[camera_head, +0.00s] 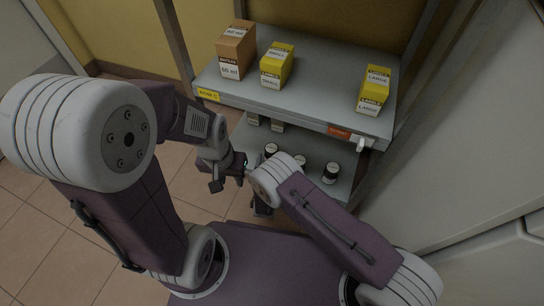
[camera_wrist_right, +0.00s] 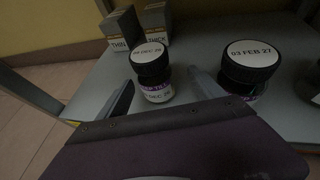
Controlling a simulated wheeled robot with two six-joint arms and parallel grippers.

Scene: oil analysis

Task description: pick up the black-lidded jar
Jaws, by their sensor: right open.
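A clear jar with a black lid and a white dated label on top (camera_wrist_right: 152,62) stands upright between the fingertips of my right gripper (camera_wrist_right: 162,95) in the right wrist view. The fingers are open, one on each side, with no clear contact. A second black-lidded jar (camera_wrist_right: 248,66), labelled 03 FEB 27, stands just right of the right finger. In the head view several black-lidded jars stand on the lower shelf, such as the right one (camera_head: 331,173). My left gripper (camera_head: 230,176) hangs in front of the shelf, left of my right wrist; its jaw opening is unclear.
Two small boxes marked THIN (camera_wrist_right: 122,30) and THICK (camera_wrist_right: 155,22) stand behind the jars on the lower shelf (camera_wrist_right: 92,82). The upper shelf (camera_head: 318,83) overhangs it and carries an orange-brown box (camera_head: 236,50) and yellow label boxes (camera_head: 374,90). A shelf post (camera_head: 173,45) rises at the left.

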